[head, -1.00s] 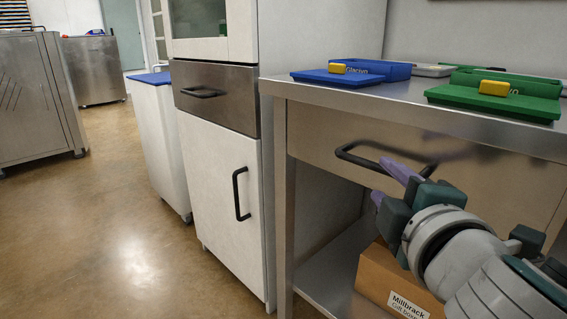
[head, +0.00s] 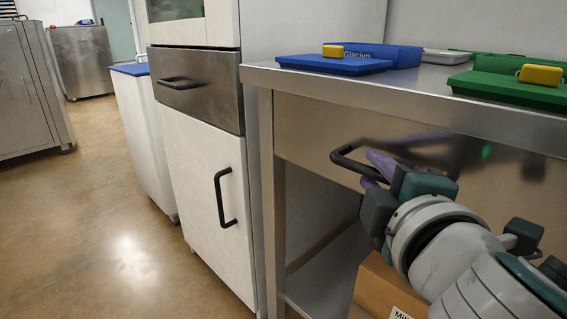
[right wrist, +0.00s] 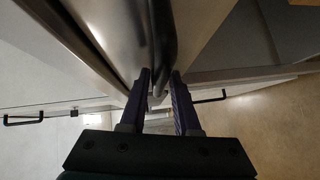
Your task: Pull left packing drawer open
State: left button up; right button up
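The left packing drawer (head: 310,137) is a brushed steel front under the steel table top, and it looks flush with the frame. Its black bar handle (head: 346,160) sticks out from the front; the handle's right part is hidden behind my gripper. My right gripper (head: 374,173) is at the handle, with its two purple fingers on either side of the bar. In the right wrist view, the dark handle bar (right wrist: 162,45) runs down between the close-set fingertips (right wrist: 161,85), which appear closed on it. My left gripper is not in view.
On the steel table (head: 420,92) stand a blue tray (head: 335,65) and a green tray (head: 505,88), each with a yellow block. A cardboard box (head: 375,286) sits on the shelf below. A white cabinet (head: 195,165) stands left; open floor (head: 90,220) lies beyond.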

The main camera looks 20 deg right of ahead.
grip_shut()
dwell(1.1)
